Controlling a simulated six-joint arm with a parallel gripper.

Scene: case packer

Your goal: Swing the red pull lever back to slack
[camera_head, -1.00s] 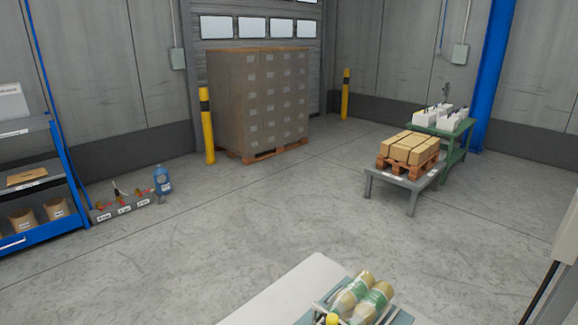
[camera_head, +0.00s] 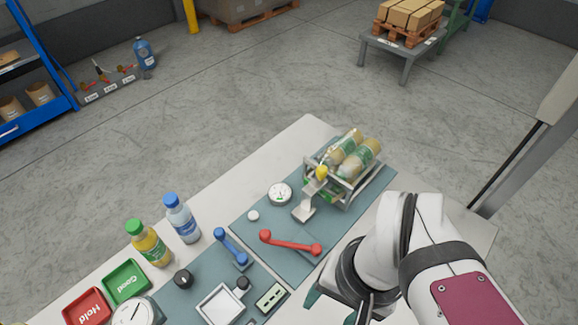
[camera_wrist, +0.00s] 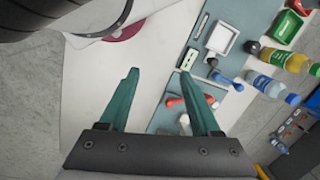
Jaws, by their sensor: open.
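The red pull lever (camera_head: 290,243) lies on the blue-grey panel (camera_head: 250,222), with a rounded knob at each end. In the head view it slopes slightly down to the right, and which end is the pivot I cannot tell. In the wrist view the red lever (camera_wrist: 174,102) is partly hidden behind the right finger. My gripper (camera_head: 332,308) is at the lower right of the lever, apart from it, and partly cut off by the frame. In the wrist view my gripper (camera_wrist: 160,72) has its two teal fingers spread, with nothing between them.
A blue lever (camera_head: 231,248) is left of the red one. A gauge (camera_head: 280,193) and a metal rack (camera_head: 346,190) holding bottles stand behind it. Two bottles, a yellow one (camera_head: 149,243) and a blue one (camera_head: 182,219), stand at left beside green and red trays.

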